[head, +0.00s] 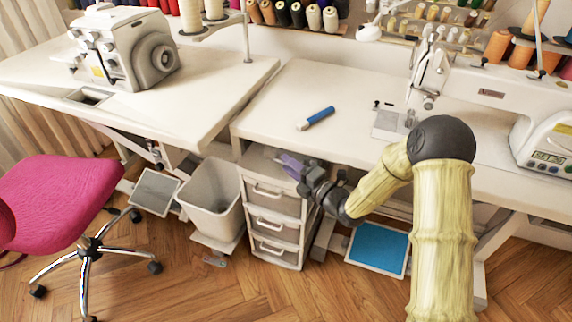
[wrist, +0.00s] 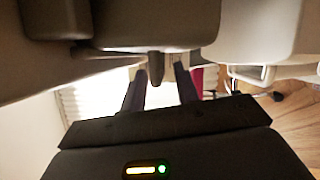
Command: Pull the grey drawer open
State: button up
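A white drawer unit (head: 302,225) stands under the table, with grey-fronted drawers stacked in it. The upper grey drawer (head: 284,205) has a pale bar handle (head: 267,191) and looks closed. My gripper (head: 287,162) is at the upper right of the unit, above that handle in the picture, fingers pointing left. In the wrist view, my gripper (wrist: 160,82) has its two dark fingers apart. A small dark knob-like piece (wrist: 155,68) hangs from a grey surface (wrist: 155,25) near the fingertips, in line with the gap. I cannot tell whether they touch it.
A white bin (head: 212,200) stands just left of the drawer unit. A pink chair (head: 60,195) is farther left. A blue pad (head: 378,249) lies low at the right. A blue-handled tool (head: 316,118) lies on the table (head: 330,90) above.

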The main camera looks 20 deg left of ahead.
jog(key=shift+x, duration=0.9)
grip_shut()
jog(key=shift+d, duration=0.1)
